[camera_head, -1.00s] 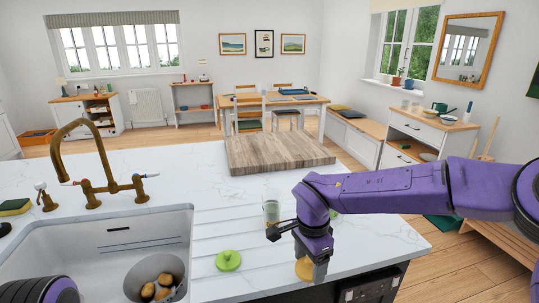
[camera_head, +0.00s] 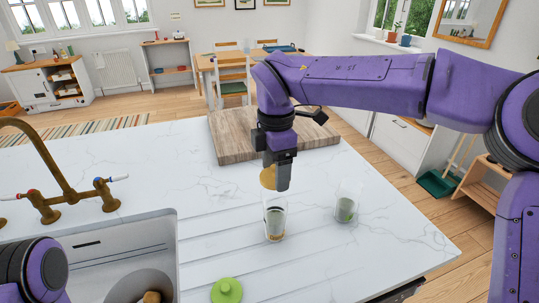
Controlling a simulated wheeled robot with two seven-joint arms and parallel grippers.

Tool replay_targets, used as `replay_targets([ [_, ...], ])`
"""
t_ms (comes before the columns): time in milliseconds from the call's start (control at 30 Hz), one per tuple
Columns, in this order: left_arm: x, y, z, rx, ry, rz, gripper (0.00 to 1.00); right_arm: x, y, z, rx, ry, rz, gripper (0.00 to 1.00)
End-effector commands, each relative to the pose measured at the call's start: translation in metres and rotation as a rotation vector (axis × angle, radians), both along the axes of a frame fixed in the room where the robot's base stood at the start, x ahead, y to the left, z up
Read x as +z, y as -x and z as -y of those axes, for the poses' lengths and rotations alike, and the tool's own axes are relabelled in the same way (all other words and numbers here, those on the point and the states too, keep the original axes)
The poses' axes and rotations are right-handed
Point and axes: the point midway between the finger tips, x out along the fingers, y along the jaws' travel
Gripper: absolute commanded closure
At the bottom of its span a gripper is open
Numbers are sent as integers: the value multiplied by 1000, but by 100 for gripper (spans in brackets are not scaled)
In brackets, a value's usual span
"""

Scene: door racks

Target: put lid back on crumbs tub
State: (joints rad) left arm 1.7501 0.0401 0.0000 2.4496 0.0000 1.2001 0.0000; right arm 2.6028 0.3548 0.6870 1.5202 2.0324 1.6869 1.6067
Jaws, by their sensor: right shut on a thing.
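My right gripper (camera_head: 278,185) points down and is shut on a round tan lid (camera_head: 267,177), held on edge rather than flat. It hangs just above a clear tub (camera_head: 275,217) with some brown stuff at its bottom, which looks like the crumbs tub. The lid is apart from this tub, whose top is open. A second clear tub (camera_head: 346,207), with something green inside, stands to the right. A green knobbed lid (camera_head: 227,291) lies on the counter near the sink. Only a purple link of my left arm shows at bottom left; its gripper is out of view.
The white marble counter (camera_head: 400,240) is clear to the right of the tubs. A wooden board (camera_head: 225,138) lies behind them. The sink (camera_head: 165,235) and brass tap (camera_head: 50,160) are at the left.

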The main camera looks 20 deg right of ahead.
Motion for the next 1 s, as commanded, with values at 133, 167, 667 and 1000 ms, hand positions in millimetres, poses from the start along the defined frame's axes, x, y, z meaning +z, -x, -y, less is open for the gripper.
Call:
replay_targets([
  [133,-3,0,0,0,1,-1,57,-3,1,0,-38,-1,0,58],
  [167,-4,0,0,0,1,-1,57,-4,1,1,-37,-1,0,58],
  [667,-45,1,0,0,1,-1,57,-60,0,0,-31,-1,-1,58],
  [1000,-49,1,0,0,1,-1,57,-63,0,0,-30,0,0,58],
])
